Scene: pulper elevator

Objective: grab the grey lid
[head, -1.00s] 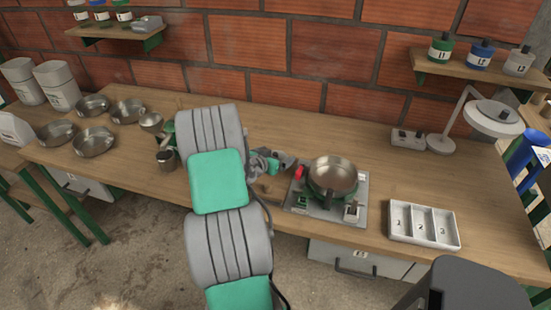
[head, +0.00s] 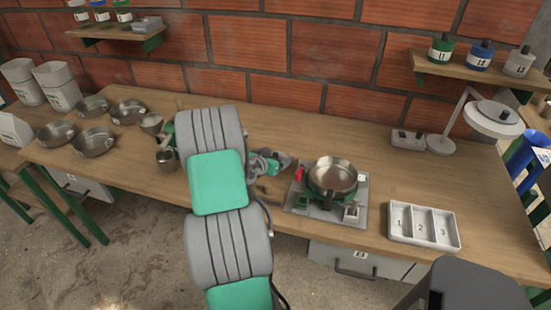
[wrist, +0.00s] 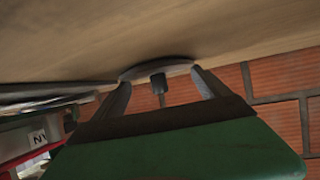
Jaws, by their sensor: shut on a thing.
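The grey lid (wrist: 152,70) is a thin dark disc with a short knob, seen nearly edge-on in the wrist view. My gripper (wrist: 160,83) has one finger at each side of the lid's rim and is shut on it, with the knob between the fingers. A wooden surface lies close behind the lid in that view. In the head view my gripper (head: 273,162) is over the bench, just left of the pan on the hot plate. My arm hides part of the bench, and the lid is hard to make out there.
A steel pan (head: 333,175) stands on a hot plate (head: 356,190) on the bench. A white three-part tray (head: 424,240) and a lamp (head: 441,144) are to the right. Several steel bowls (head: 94,143) are at left. Bare wood lies behind the hot plate.

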